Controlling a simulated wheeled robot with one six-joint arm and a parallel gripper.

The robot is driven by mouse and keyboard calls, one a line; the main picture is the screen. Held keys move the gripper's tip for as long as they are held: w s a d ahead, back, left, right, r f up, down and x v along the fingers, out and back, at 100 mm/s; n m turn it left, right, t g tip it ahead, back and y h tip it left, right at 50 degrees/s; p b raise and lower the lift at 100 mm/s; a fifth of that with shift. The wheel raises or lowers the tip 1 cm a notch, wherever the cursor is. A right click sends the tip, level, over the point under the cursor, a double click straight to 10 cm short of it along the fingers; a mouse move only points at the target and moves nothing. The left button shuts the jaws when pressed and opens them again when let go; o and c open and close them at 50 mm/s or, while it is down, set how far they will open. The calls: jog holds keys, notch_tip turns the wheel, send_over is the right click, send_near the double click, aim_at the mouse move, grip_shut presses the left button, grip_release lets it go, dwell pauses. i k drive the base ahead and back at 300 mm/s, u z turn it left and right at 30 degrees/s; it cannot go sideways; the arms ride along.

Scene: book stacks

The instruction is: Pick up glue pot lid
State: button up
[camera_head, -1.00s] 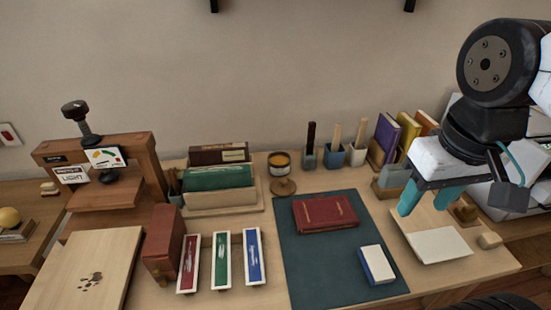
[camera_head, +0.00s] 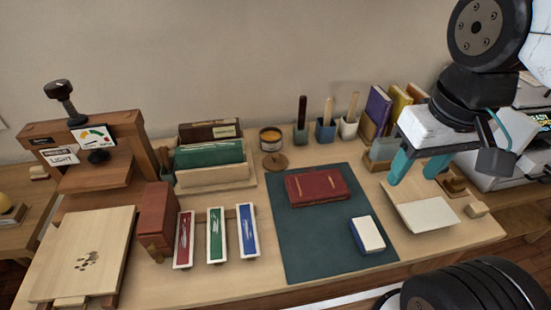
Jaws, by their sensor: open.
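The glue pot lid appears to be a round wooden disc with a small knob (camera_head: 275,161), lying flat on the bench just in front of the glue pot (camera_head: 271,139). The pot is a small round jar with an orange-yellow top surface. My gripper (camera_head: 414,172) has two teal fingers set apart, with nothing between them. It hangs over the right part of the bench, well to the right of the lid, above a pale board. The lid is in full view.
A dark green mat (camera_head: 325,262) with a red book (camera_head: 318,187) lies right of the lid's front. A file holder (camera_head: 215,177) stands close left. Brush cups (camera_head: 325,131) stand behind right. Bare bench surrounds the lid narrowly.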

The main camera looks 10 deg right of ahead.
aim_at(274, 162)
jog(key=z, duration=0.15)
jog(key=k, duration=0.45)
jog(key=z, duration=0.55)
jog(key=k, duration=0.8)
jog(key=u, duration=0.45)
jog(key=i, duration=0.6)
jog(key=u, duration=0.55)
jog(key=i, duration=0.85)
jog(key=z, duration=0.3)
